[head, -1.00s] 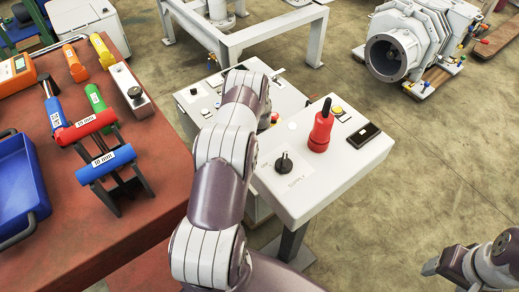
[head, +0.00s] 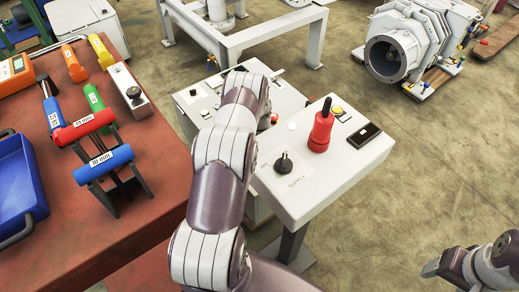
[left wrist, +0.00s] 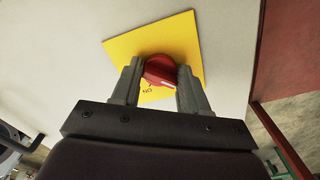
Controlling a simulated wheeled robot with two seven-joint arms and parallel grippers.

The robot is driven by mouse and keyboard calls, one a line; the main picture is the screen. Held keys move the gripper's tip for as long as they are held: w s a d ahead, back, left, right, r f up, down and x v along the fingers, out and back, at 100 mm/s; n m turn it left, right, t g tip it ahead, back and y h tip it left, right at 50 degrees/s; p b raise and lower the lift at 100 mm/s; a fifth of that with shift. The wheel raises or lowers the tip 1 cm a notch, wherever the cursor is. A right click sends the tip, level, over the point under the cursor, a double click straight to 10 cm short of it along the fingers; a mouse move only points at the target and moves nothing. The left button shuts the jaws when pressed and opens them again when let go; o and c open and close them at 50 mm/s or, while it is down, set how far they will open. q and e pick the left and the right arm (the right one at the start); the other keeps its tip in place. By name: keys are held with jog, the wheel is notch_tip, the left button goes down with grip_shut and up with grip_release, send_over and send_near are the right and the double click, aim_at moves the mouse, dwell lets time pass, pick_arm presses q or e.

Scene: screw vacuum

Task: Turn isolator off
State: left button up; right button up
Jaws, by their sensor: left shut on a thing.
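The isolator is a red rotary knob (left wrist: 158,71) on a yellow plate (left wrist: 183,38), on a pale panel in the left wrist view. The knob's white mark points toward the lower right of the picture, and an upside-down "ON" label is just below left of it. My left gripper (left wrist: 158,78) is shut on the knob, one finger on each side. In the head view the isolator and left gripper are hidden behind my left arm. My right gripper (head: 436,267) is at the lower right, away from everything; its jaw opening is unclear.
A white control console (head: 335,178) carries a black supply knob (head: 283,163) and a red handle (head: 321,130). A red-brown table (head: 135,215) with tools and a blue tray (head: 20,180) stands left. A white pump (head: 415,45) stands at the back right.

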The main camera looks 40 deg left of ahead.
pick_arm(q)
jog(key=o, duration=1)
notch_tip(320, 180, up, 13)
jog(key=p, duration=0.2)
jog(key=shift+f+p, duration=0.2)
jog(key=shift+p, duration=0.2)
